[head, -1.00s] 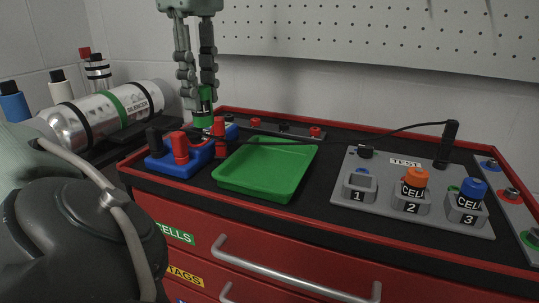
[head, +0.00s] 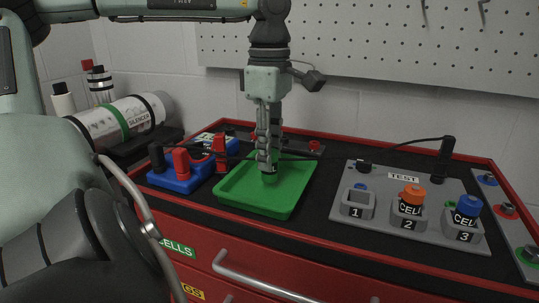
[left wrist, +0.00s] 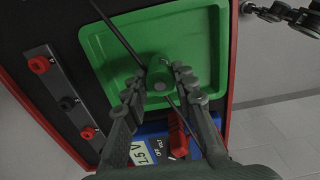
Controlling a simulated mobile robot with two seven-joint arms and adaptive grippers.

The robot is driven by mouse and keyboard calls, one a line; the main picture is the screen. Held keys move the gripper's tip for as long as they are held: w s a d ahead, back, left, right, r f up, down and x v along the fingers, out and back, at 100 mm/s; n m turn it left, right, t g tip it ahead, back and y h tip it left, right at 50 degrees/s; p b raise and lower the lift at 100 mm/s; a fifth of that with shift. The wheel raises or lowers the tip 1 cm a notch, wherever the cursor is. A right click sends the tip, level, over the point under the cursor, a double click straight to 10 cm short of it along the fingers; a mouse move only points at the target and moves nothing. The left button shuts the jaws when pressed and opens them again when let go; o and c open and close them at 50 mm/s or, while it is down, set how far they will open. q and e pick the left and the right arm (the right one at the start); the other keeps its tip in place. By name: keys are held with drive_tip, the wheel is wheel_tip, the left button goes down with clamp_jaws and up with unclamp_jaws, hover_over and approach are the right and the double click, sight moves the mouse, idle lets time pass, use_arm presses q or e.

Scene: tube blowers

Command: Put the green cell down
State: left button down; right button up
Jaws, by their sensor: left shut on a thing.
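My left gripper (head: 267,166) points down over the green tray (head: 236,198) on the cart top. It is shut on the green cell (head: 270,177), whose lower end shows below the fingers, inside the tray's outline. In the left wrist view the green cell (left wrist: 160,74) sits between the two fingertips, over the tray floor (left wrist: 195,45). I cannot tell whether it touches the floor.
The grey test panel (head: 345,230) on the right has an empty holder 1 (head: 357,204), an orange cell (head: 412,197) in 2 and a blue cell (head: 467,208) in 3. A blue meter (head: 180,181) stands left of the tray. A black cable crosses above the tray.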

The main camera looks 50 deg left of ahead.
use_arm(q)
drive_tip(key=shift+f, duration=0.55)
use_arm(e)
drive_tip(key=shift+r, duration=0.15)
use_arm(q)
drive_tip(key=shift+f, duration=0.15)
drive_tip(key=c, duration=1.5)
unclamp_jaws()
drive_tip(key=shift+c, duration=0.2)
drive_tip(key=o, duration=0.3)
use_arm(e)
drive_tip(key=shift+r, duration=0.35)
